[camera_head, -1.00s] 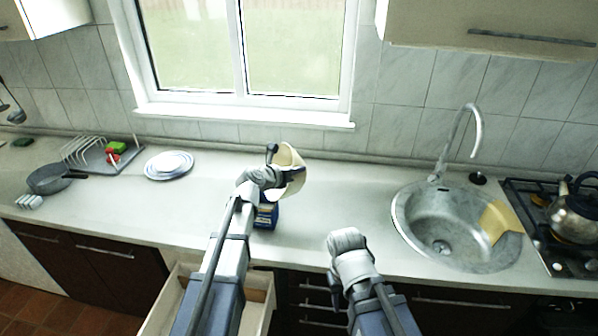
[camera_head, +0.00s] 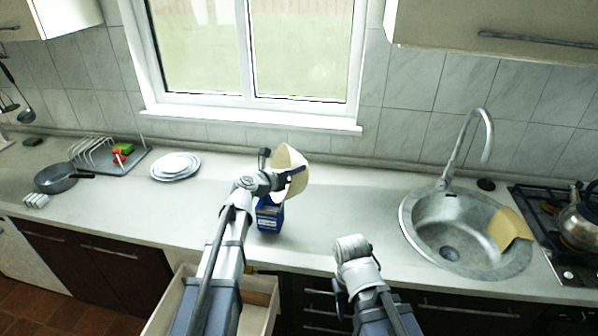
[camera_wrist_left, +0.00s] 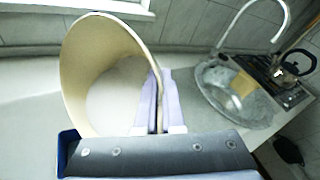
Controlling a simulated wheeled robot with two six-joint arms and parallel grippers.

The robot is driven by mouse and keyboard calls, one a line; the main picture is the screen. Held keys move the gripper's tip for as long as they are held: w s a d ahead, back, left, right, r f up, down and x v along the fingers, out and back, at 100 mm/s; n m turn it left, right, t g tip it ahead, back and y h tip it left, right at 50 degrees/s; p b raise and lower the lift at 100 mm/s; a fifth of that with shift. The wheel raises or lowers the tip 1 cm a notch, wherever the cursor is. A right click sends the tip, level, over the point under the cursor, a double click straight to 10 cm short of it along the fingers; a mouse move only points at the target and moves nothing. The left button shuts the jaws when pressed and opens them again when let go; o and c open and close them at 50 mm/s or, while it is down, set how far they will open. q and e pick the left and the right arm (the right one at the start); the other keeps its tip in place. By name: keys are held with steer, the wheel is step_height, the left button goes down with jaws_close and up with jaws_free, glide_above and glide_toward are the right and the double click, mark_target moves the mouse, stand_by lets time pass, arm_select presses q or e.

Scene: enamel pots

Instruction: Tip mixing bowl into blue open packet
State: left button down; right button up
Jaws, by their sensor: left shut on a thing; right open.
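The cream mixing bowl (camera_head: 291,158) is tilted steeply on its side above the counter, over and slightly right of the blue open packet (camera_head: 269,217). My left gripper (camera_head: 286,180) is shut on the bowl's rim. In the left wrist view the bowl (camera_wrist_left: 95,60) shows its pale inside, and the left fingers (camera_wrist_left: 158,105) pinch its wall. The packet stands upright on the counter; its opening is partly hidden by my left wrist. I cannot tell whether anything falls from the bowl. My right gripper (camera_head: 352,246) is open and empty near the counter's front edge, apart from the packet.
A stack of white plates (camera_head: 175,166) lies left on the counter (camera_head: 125,205). Further left are a dish rack (camera_head: 95,152) and a grey pan (camera_head: 56,178). A sink (camera_head: 455,240) and stove with a kettle (camera_head: 583,220) are right. A drawer (camera_head: 262,295) stands open below.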

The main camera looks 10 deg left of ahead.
arm_select(q)
steer(key=shift+s+a+r+h, duration=0.2)
steer(key=shift+a+h, duration=0.1)
steer(key=shift+a, duration=0.25)
steer(key=shift+s+a+r+n+t+b, duration=0.15)
steer(key=shift+a+n+t+b, duration=0.15)
steer(key=shift+b, duration=0.15)
steer(key=shift+s+a, duration=0.15)
steer(key=shift+a, duration=0.15)
steer(key=shift+s+a+r+b, duration=0.1)
steer(key=shift+a+b, duration=0.15)
steer(key=shift+b, duration=0.05)
steer(key=shift+s+a+r+t+h, duration=0.1)
steer(key=shift+s+a+t+h, duration=0.05)
steer(key=shift+a+t+h, duration=0.2)
steer(key=shift+s+a+n+h+b, duration=0.15)
steer(key=shift+a+n+h+b, duration=0.15)
steer(key=shift+b, duration=0.25)
steer(key=shift+s+a+r+n+t+h+b, duration=0.2)
steer(key=shift+s+a+n+t+b, duration=0.1)
steer(key=shift+a+t+b, duration=0.25)
steer(key=shift+s+a+r+n+t+h+b, duration=0.15)
steer(key=shift+s+a+n+t+b, duration=0.15)
steer(key=shift+a+b, duration=0.35)
steer(key=shift+a+b, duration=0.2)
steer(key=shift+b, duration=0.15)
